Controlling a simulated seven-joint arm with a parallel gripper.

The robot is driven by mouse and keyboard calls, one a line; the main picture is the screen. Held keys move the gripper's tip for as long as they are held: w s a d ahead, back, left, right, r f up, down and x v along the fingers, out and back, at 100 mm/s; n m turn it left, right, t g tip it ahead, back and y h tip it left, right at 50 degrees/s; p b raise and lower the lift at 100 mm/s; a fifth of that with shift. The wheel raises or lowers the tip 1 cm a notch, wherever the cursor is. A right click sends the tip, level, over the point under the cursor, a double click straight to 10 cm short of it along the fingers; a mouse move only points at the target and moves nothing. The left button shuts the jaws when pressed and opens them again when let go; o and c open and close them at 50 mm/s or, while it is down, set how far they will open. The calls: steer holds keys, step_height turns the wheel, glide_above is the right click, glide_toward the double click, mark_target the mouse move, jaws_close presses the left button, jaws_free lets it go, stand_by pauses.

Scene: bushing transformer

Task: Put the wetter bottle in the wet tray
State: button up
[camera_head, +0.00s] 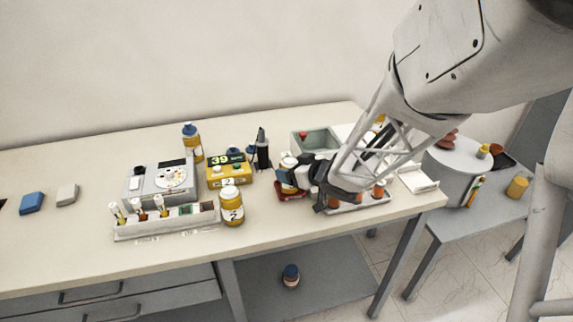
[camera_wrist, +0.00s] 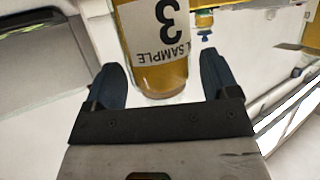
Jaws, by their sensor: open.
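A yellow oil bottle labelled "SAMPLE 3" (camera_wrist: 160,45) fills the upper middle of the wrist view, upside down in the picture. My gripper (camera_wrist: 162,76) is open, with one dark finger on each side of the bottle's near end. I cannot tell whether the fingers touch it. In the head view my gripper (camera_head: 291,178) partly hides a white-capped bottle (camera_head: 288,161) at a small red tray (camera_head: 291,195). A second yellow bottle, marked 2 (camera_head: 231,208), stands upright on the table to the left. I cannot tell which bottle is wetter or which tray is the wet one.
A yellow meter reading 39 (camera_head: 228,172) and a grey instrument (camera_head: 160,184) stand left. A vial rack (camera_head: 166,228) is in front.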

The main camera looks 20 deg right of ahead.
steer(key=v, duration=1)
steer(key=shift+s+d, duration=0.1)
stand_by(0.6)
steer(key=s+d+r+m+g+h, duration=0.25)
steer(key=s+r+m+h, duration=0.2)
steer(key=r+h, duration=0.35)
steer(key=s+a+r+m+g, duration=0.1)
steer(key=s+a+g, duration=0.2)
steer(key=s, duration=0.5)
steer(key=s+a+r+g+y, duration=0.1)
steer(key=s+a+g, duration=0.2)
steer(key=s+a, duration=0.2)
steer(key=s, duration=0.3)
steer(key=shift+a+m, duration=0.35)
steer(key=shift+a, duration=0.05)
steer(key=shift+r+g, duration=0.1)
steer(key=shift+g, duration=0.15)
